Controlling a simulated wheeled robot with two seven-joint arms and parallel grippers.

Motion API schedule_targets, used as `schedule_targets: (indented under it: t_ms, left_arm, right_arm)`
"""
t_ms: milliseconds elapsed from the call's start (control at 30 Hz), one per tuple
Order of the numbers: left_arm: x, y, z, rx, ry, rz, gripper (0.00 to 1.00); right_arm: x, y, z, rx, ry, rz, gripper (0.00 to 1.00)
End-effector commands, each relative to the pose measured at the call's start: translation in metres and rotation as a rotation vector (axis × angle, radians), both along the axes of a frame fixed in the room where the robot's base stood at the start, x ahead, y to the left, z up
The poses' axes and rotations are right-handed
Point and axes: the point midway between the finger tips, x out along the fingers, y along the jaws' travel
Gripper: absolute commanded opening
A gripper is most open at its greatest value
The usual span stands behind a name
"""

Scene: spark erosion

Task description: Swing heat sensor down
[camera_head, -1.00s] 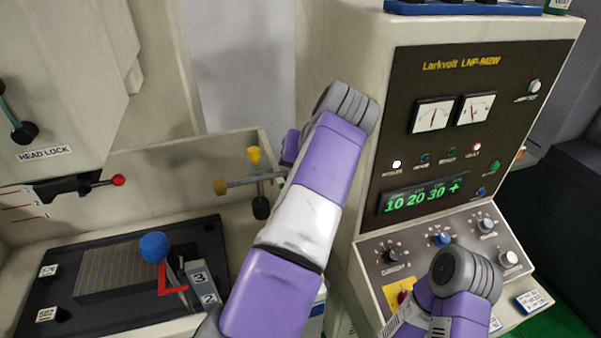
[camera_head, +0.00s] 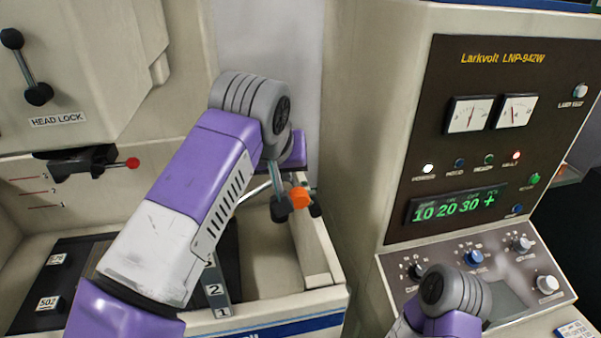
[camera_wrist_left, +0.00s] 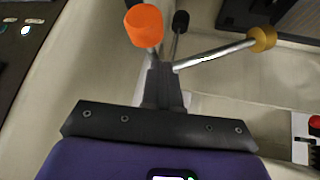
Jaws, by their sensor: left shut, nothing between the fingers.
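A fitting with thin metal rods stands by the tank's right wall. Its orange cap (camera_head: 300,196) shows beside my left gripper (camera_head: 281,207) in the head view. In the left wrist view the orange cap (camera_wrist_left: 144,25), a brass knob (camera_wrist_left: 263,38) and a black end (camera_wrist_left: 180,20) sit on separate rods just beyond the fingertips. No label shows which part is the heat sensor. My left gripper (camera_wrist_left: 162,72) is shut with nothing held, close to the rods; I cannot tell whether it touches them. My arm hides much of the fitting in the head view. My right gripper is out of view.
The Larkvolt control panel (camera_head: 470,140) stands to the right of the tank. A red-tipped lever (camera_head: 132,163) and the head lock handle (camera_head: 38,92) are at the left. A numbered grey block (camera_head: 214,290) sits low in the tank.

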Motion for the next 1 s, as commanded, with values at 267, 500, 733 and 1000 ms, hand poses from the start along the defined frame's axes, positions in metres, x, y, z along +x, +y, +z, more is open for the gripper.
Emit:
schedule_targets:
  t_ms: [267, 500, 733, 1000]
  left_arm:
    - [-0.003, 0.007, -0.016, -0.164, -0.025, -0.024, 0.00]
    - [-0.004, 0.013, -0.020, -0.228, -0.035, -0.024, 0.00]
    - [-0.005, 0.014, -0.019, -0.243, -0.038, -0.025, 0.00]
    - [-0.005, 0.014, -0.019, -0.242, -0.037, -0.025, 0.00]
  right_arm:
    - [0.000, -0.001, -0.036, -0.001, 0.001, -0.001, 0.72]
    - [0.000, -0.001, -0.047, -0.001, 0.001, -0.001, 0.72]
    - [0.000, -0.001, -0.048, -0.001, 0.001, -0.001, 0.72]
    - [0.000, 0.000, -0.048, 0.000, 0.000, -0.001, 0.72]
